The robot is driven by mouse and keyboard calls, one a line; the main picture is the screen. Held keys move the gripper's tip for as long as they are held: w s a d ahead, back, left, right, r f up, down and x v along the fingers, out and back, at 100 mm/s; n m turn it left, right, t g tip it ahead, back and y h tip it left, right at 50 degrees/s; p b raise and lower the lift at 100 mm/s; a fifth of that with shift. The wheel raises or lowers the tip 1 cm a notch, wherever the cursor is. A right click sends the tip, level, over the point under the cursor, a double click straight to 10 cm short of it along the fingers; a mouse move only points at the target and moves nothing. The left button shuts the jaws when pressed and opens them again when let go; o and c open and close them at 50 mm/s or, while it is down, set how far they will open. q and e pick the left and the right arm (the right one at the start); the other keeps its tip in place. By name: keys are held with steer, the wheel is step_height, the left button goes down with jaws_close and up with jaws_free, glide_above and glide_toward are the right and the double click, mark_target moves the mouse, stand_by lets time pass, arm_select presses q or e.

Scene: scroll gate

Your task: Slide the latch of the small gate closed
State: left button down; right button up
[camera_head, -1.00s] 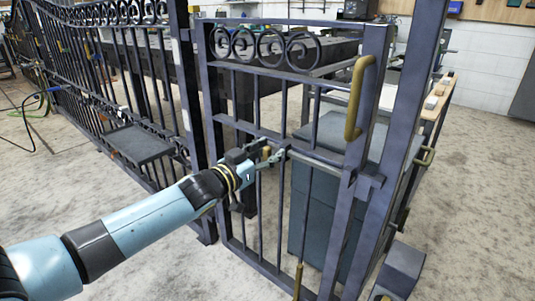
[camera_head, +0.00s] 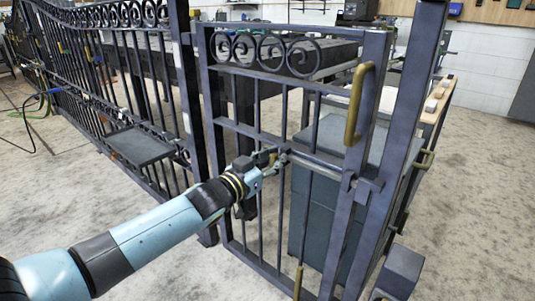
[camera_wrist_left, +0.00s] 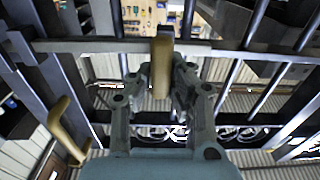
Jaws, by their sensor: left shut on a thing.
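The small gate (camera_head: 371,110) is a dark metal frame with upright bars and scrolls along its top. Its latch (camera_head: 318,161) is a grey sliding bar along the middle rail, and the bar also crosses the left wrist view (camera_wrist_left: 90,46). A brass knob (camera_wrist_left: 162,68) stands on the bar. My left gripper (camera_head: 274,161) is at the middle rail, its fingers shut around the brass knob in the left wrist view. A bracket (camera_head: 369,189) sits at the gate's right edge by the post; whether the bar's end is inside it is unclear. My right gripper is out of view.
A brass pull handle (camera_head: 357,103) stands on the gate's right upright. A thick post (camera_head: 408,130) is to its right. A brass-tipped rod (camera_head: 299,278) hangs low on the gate. A grey cabinet (camera_head: 326,208) stands behind. Open floor lies at the lower left.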

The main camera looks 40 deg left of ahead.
arm_select(q)
steer(key=d, duration=0.3)
steer(key=shift+s+d+f+p, duration=0.1)
steer(key=shift+s+d+p, duration=0.1)
steer(key=shift+d+p, duration=0.2)
steer(key=c, duration=1.6)
jaws_free()
steer(key=o, duration=0.4)
steer(key=shift+d, duration=0.2)
steer(key=shift+c, duration=0.2)
steer(key=s+a, duration=0.1)
steer(key=s, duration=1.1)
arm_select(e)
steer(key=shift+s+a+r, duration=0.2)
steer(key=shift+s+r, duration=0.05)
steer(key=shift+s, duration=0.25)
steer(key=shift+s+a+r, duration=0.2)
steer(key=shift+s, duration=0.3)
